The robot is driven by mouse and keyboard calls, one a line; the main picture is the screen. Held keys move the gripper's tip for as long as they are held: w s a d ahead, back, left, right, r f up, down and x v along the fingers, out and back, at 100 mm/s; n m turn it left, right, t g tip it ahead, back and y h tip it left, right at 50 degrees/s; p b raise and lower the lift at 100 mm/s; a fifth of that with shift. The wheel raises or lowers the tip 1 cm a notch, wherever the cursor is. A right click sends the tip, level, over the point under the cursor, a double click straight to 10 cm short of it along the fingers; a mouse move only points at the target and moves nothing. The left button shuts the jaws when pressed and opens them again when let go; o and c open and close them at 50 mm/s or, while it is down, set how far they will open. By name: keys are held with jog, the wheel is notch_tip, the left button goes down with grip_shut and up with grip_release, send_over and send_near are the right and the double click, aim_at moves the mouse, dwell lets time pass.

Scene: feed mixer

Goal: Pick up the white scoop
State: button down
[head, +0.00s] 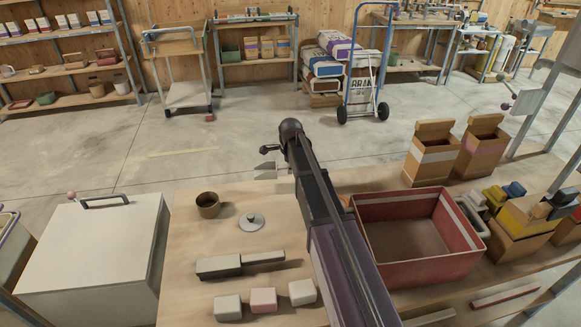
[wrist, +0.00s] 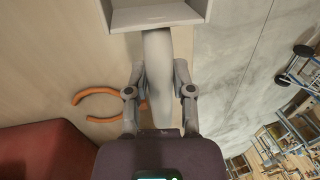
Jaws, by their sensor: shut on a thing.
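The white scoop (wrist: 158,14) shows in the wrist view, with its square open pan at the top and its pale handle (wrist: 158,80) running down between the fingers. My gripper (wrist: 159,82) is shut on the handle, with one finger on each side. In the head view the scoop (head: 265,171) is a small pale shape by the table's far edge, mostly hidden by my arm. I cannot tell whether it touches the table.
An orange curved piece (wrist: 93,98) lies on the wooden table beside my gripper. A red bin (head: 388,273) stands to the right of my arm. A brown pot (head: 208,206), grey lid (head: 252,222) and several small blocks (head: 263,300) are on the left.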

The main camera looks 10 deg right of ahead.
jog(key=shift+r+p, duration=0.75)
jog(key=shift+r, duration=0.3)
jog(key=shift+s, duration=0.1)
dwell(1.1)
